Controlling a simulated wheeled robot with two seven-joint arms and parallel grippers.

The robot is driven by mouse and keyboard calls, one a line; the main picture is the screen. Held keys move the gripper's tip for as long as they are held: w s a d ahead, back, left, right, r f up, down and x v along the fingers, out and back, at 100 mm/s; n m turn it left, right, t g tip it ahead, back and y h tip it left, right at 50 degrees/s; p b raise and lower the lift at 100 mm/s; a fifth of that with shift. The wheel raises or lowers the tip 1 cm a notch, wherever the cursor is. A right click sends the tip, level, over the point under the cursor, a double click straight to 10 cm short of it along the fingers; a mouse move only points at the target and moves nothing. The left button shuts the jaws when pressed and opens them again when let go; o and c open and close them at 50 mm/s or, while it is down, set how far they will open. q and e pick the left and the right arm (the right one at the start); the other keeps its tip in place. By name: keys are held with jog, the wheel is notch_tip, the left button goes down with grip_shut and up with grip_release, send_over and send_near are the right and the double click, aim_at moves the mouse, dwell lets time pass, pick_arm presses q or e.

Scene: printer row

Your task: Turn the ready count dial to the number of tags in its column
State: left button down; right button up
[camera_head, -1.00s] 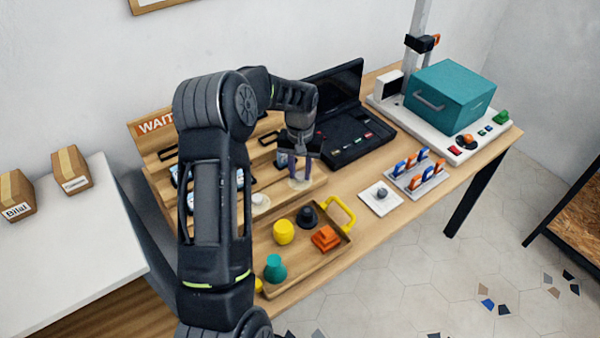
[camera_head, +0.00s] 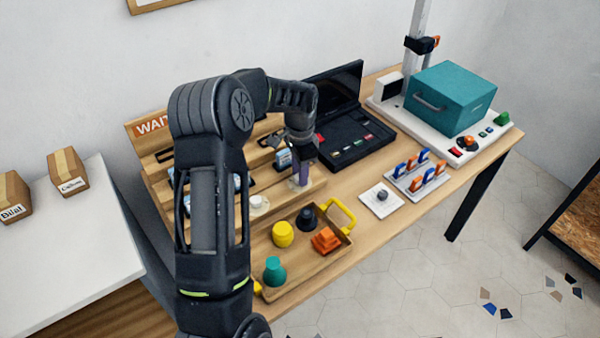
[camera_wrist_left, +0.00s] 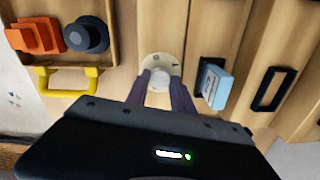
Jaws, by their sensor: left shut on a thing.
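My left gripper (camera_head: 300,178) points down at the front ledge of the stepped wooden rack. In the left wrist view its two purple fingers (camera_wrist_left: 163,84) are shut on the small white knob of a round pale dial (camera_wrist_left: 150,62). The dial's marks are mostly too small or covered to read. A light-blue tag (camera_wrist_left: 217,84) stands in a black holder beside the gripper, and the black holder (camera_wrist_left: 272,90) behind it looks empty. A second white dial (camera_head: 259,203) sits further left on the ledge. My right gripper is out of view.
A wooden tray (camera_head: 297,283) with yellow, black, teal and orange pieces lies in front of the rack. A black open case (camera_head: 352,140) stands to the right.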

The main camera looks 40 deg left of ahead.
pick_arm(q)
jog(key=shift+m, duration=1.2)
jog(key=c, duration=1.1)
grip_release()
notch_tip(320, 180, up, 8)
jog(key=shift+f+b, duration=0.1)
jog(key=shift+b, duration=0.25)
jog(key=shift+d+f, duration=0.1)
